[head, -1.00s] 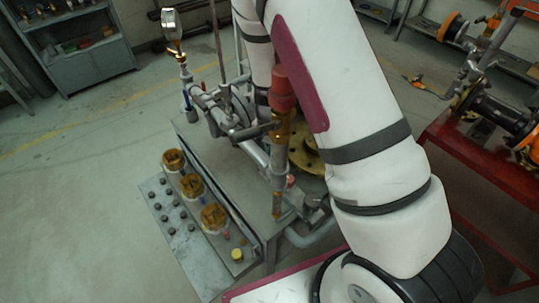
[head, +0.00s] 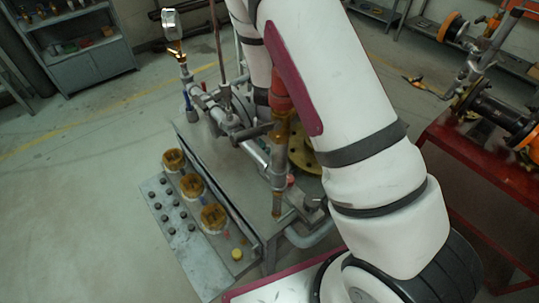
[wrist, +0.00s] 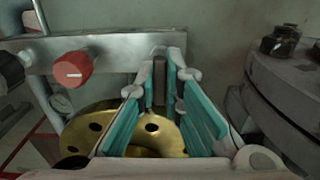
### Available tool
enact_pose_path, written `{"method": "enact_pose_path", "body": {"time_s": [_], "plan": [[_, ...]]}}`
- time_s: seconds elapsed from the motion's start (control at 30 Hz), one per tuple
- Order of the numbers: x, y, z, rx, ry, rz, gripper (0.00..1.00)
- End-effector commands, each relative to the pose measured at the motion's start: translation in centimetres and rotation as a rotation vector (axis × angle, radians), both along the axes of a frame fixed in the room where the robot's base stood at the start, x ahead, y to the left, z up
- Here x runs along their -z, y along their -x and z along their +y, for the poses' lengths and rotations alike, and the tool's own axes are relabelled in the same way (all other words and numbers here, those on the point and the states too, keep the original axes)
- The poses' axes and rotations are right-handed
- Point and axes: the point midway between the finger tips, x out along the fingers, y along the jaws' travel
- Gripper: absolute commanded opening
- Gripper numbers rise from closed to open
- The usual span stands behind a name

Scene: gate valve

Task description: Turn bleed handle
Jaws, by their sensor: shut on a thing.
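In the wrist view, my gripper (wrist: 165,88) has its teal-padded fingers closed around a narrow dark grey upright piece (wrist: 160,80), which looks like the bleed handle. The piece stands in front of a grey metal bar (wrist: 115,58), and its lower end is hidden between the fingers. A red round knob (wrist: 73,69) sits on the bar left of the fingers, apart from them. In the head view, the pipe assembly (head: 228,118) stands on a grey bench, partly behind my arm. My gripper and the held piece are hidden there.
A brass flange (wrist: 85,133) lies below and behind my fingers. A dark round metal body (wrist: 285,100) stands close on the right. In the head view, a pressure gauge (head: 171,24) rises at the left, and a red table (head: 475,150) is at the right. Open floor lies left.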

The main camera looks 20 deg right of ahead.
Motion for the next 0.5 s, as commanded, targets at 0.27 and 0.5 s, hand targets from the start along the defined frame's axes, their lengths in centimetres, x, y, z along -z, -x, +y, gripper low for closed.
{"method": "enact_pose_path", "body": {"time_s": [0.27, 0.5], "plan": [[-0.05, -0.05, -0.03, 0.002, -0.001, -0.002, 0.22], [-0.02, -0.03, -0.01, 0.001, 0.000, -0.001, 0.29]]}}
